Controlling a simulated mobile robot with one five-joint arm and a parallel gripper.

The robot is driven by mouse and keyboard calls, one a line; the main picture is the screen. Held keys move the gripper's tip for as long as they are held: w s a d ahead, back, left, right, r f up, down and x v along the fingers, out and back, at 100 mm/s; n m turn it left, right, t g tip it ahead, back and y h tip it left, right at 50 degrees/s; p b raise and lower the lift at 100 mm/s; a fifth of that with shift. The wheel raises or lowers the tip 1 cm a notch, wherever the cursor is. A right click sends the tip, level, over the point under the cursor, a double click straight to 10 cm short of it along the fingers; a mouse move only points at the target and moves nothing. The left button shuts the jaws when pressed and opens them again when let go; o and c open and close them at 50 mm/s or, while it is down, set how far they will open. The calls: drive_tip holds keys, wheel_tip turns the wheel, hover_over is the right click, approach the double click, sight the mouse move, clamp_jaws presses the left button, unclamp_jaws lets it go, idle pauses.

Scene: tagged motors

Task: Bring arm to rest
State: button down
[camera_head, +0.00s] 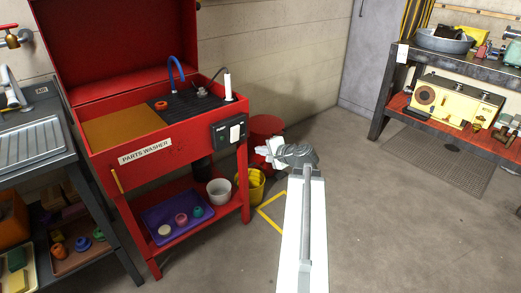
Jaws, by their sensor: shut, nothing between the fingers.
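My arm reaches forward from the bottom of the head view, to the right of the red parts washer.
The red parts washer (180,147) stands left, with a purple tray (178,222) on its lower shelf. A red bin (266,127) and a yellow bucket (254,188) stand beside it. A workbench (470,68) is at the back right. The floor (400,220) on the right is clear.

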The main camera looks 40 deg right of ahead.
idle(0.3)
drive_tip(key=w+a+f+n+g+y, duration=0.15)
drive_tip(key=w+a, duration=0.25)
drive_tip(key=a, duration=0.6)
drive_tip(key=w+a+n+y, duration=0.2)
drive_tip(key=w+a+n, duration=0.15)
drive_tip(key=a, duration=0.65)
drive_tip(key=w+a+f+n+g+y, duration=0.1)
drive_tip(key=w+a+n+y, duration=0.1)
drive_tip(key=w+a, duration=0.5)
drive_tip(key=s+a+f+n+g, duration=0.2)
drive_tip(key=a+f+n, duration=0.1)
drive_tip(key=a, duration=0.6)
drive_tip(key=s+a+f+n+g, duration=0.2)
drive_tip(key=s+a, duration=0.1)
drive_tip(key=a, duration=0.6)
drive_tip(key=s+a+f+n+g+h, duration=0.2)
drive_tip(key=s+a+f+n+g, duration=0.25)
drive_tip(key=s, duration=0.25)
drive_tip(key=s+d+f+n+g+h, duration=0.2)
drive_tip(key=s+d+h, duration=0.1)
drive_tip(key=s+d, duration=0.25)
wheel_tip(320, 180, up, 24)
drive_tip(key=p, duration=2.4)
drive_tip(key=shift+w+r, duration=0.25)
drive_tip(key=shift+w, duration=0.15)
